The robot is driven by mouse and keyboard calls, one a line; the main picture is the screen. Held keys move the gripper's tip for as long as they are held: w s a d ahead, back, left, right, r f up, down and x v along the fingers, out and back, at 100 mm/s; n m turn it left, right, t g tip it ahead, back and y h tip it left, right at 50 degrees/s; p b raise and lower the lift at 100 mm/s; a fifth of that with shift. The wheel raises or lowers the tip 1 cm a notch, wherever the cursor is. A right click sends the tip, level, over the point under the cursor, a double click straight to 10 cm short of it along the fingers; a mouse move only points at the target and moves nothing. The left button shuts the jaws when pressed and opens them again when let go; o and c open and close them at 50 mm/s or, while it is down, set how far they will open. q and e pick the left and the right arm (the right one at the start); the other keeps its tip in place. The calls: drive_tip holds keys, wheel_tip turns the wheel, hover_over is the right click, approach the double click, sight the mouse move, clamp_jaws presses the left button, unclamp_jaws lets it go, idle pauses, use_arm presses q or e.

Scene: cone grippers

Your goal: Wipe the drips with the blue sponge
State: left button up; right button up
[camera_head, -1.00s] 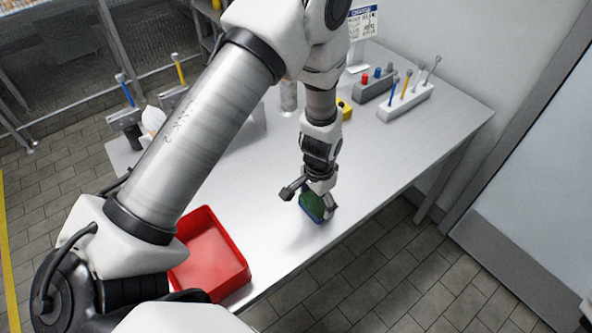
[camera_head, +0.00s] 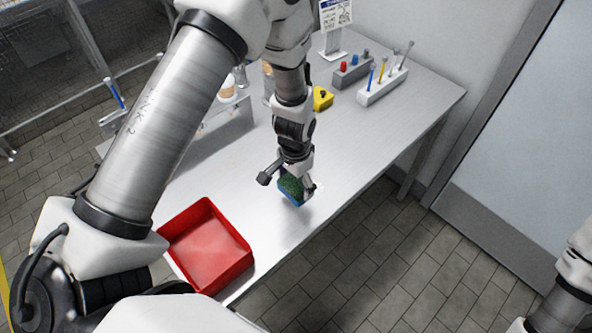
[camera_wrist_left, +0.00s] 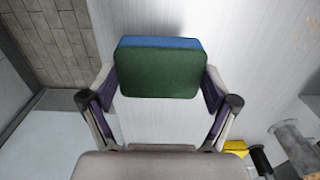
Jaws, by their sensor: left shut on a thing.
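The blue sponge (camera_head: 291,190) has a green scouring face. My left gripper (camera_head: 287,188) is shut on it, over the table near its front edge. In the left wrist view the sponge (camera_wrist_left: 160,72) sits between the two fingers, green face towards the camera and a blue strip along the top. Whether it touches the table is unclear. Faint orange-brown specks (camera_wrist_left: 308,42), possibly drips, show at the upper right of the left wrist view. No drips can be made out in the head view. My right gripper is not in view.
A red tray (camera_head: 247,262) stands at the table's near left. A yellow block (camera_head: 322,98), a grey holder (camera_head: 352,74), a white rack (camera_head: 383,87) with upright tools and a sign (camera_head: 335,15) stand at the back. The table (camera_head: 350,135) right of my gripper is clear.

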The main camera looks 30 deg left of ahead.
use_arm(q)
drive_tip(key=shift+r+p, duration=0.9)
drive_tip(key=shift+r, duration=0.55)
